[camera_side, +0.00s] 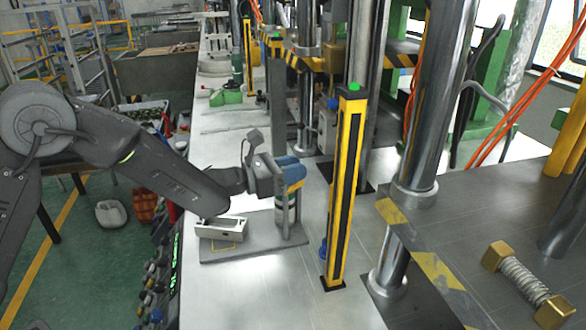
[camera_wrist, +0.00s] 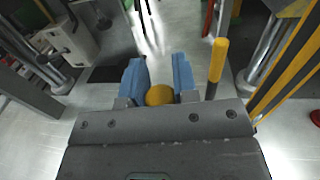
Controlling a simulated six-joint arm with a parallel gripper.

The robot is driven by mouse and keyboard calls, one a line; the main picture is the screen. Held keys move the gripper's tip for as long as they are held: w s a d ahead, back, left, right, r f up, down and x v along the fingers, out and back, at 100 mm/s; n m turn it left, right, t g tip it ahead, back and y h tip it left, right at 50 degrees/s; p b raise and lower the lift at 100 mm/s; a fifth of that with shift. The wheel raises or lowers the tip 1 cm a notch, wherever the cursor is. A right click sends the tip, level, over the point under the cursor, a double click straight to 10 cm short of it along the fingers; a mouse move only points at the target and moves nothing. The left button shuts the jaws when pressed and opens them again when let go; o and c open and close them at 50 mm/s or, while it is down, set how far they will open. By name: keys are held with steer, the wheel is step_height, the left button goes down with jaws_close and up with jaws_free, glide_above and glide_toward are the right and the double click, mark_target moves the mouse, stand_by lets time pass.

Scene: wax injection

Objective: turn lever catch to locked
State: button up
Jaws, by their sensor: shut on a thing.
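My gripper (camera_side: 292,176) is at the upright post (camera_side: 286,212) at the right end of a grey base plate (camera_side: 262,246). In the wrist view, its two blue fingers (camera_wrist: 159,76) are on either side of a round yellow knob (camera_wrist: 159,95) and shut on it. The knob looks like part of the lever catch, but the rest of the catch is hidden by the fingers and gripper body. Its locked or unlocked position cannot be told. A pale rectangular block (camera_side: 221,228) with an open recess sits on the plate, left of the post.
A yellow-and-black upright post (camera_side: 347,190) with a green top stands just right of my gripper. Thick steel columns (camera_side: 438,100) rise farther right. A yellow rod (camera_wrist: 217,66) shows beside the right finger. Bare grey table (camera_side: 265,296) lies in front of the plate.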

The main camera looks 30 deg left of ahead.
stand_by(0.3)
steer(key=o, duration=0.9)
steer(key=v, duration=1.3)
steer(key=shift+s+a, duration=0.25)
steer(key=shift+s, duration=0.05)
